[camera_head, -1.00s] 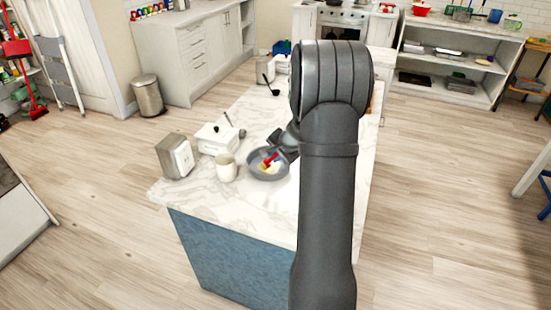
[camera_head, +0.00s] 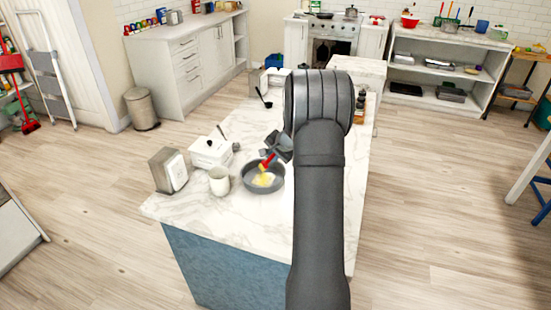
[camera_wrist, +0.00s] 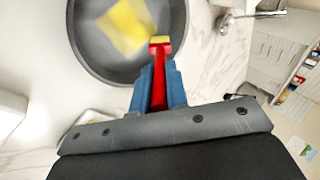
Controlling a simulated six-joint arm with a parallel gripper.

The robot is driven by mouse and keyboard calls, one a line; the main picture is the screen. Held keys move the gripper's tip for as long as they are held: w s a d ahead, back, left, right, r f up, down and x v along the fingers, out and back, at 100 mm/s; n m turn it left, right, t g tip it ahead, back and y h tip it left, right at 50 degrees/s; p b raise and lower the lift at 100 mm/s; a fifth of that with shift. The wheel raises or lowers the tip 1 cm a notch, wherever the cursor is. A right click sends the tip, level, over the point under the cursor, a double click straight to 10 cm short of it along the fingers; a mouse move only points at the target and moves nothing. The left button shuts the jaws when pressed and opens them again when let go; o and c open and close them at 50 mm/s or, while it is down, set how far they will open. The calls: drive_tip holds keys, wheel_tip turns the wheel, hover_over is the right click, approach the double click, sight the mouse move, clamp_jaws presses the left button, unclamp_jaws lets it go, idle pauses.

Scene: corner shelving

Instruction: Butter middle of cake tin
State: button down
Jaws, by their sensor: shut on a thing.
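The cake tin (camera_head: 249,182) is a round grey pan on the marble counter. It also fills the upper left of the wrist view (camera_wrist: 90,50). A yellow butter patch (camera_wrist: 127,25) lies around the middle of its floor, with a pale area beside it in the head view. My gripper (camera_wrist: 158,84) is shut on the red handle of a brush (camera_wrist: 159,72), which has a yellowish tip. The brush tip is over the tin's near inner side in the wrist view. Whether it touches the floor, I cannot tell. My arm partly hides the gripper (camera_head: 279,147) in the head view.
A white mug (camera_head: 219,182) stands close left of the tin. A white box (camera_head: 210,152) and a metal napkin holder (camera_head: 168,170) stand farther left. A black ladle (camera_head: 264,97) is at the back. The counter (camera_head: 235,218) in front of the tin is clear.

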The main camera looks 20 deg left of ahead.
drive_tip(key=shift+s+a, duration=0.15)
drive_tip(key=shift+s, duration=4.2)
wheel_tip(320, 180, up, 8)
drive_tip(key=d+r, duration=0.4)
wheel_tip(320, 180, down, 5)
drive_tip(key=shift+s+d, duration=0.1)
drive_tip(key=shift+d, duration=0.05)
drive_tip(key=shift+r, duration=0.1)
